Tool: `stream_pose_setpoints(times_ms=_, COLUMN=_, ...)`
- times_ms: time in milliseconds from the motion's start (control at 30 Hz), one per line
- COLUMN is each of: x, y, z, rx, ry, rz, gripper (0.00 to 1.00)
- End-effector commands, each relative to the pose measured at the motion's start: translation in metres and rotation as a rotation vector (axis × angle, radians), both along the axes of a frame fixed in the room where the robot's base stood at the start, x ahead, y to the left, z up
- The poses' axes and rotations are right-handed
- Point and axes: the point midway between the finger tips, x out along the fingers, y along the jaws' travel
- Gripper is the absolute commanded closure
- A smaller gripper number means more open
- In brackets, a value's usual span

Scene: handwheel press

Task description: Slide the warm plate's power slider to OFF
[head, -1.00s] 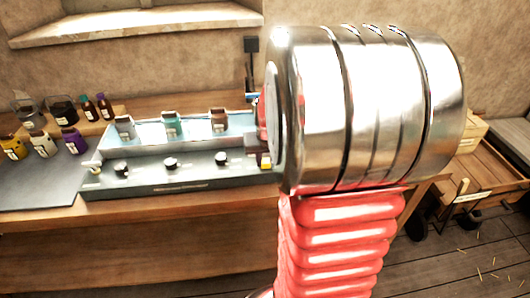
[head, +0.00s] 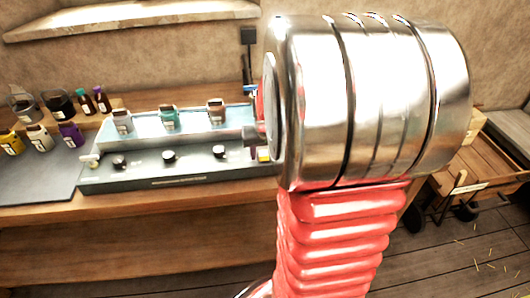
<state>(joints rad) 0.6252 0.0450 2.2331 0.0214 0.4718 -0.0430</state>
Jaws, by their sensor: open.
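The warm plate is a long grey unit (head: 130,178) on the bench at left, with a pale blue top step carrying three small jars. Its front panel has three dark knobs with white marks (head: 169,155). A cream knob (head: 90,160) sits at its left end, and a small yellow piece (head: 263,155) shows near its right end. I cannot tell which is the power slider, or its setting. My gripper (head: 254,137) shows only as a dark grey tip over the plate's right end; it is open, and my arm hides the rest.
The wooden bench (head: 130,240) runs along the wall. My large silver and red arm blocks the middle and right.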

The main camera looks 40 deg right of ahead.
Motion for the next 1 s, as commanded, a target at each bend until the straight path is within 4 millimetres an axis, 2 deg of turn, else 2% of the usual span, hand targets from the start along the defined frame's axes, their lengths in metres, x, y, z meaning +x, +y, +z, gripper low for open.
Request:
stream_pose_setpoints(times_ms=267, x=-0.007, y=0.005, z=0.022, rx=-0.002, ry=-0.002, rz=0.000, gripper=0.58)
stream_pose_setpoints(times_ms=1000, x=-0.041, y=0.027, z=0.118, rx=-0.002, ry=-0.002, rz=0.000, gripper=0.58)
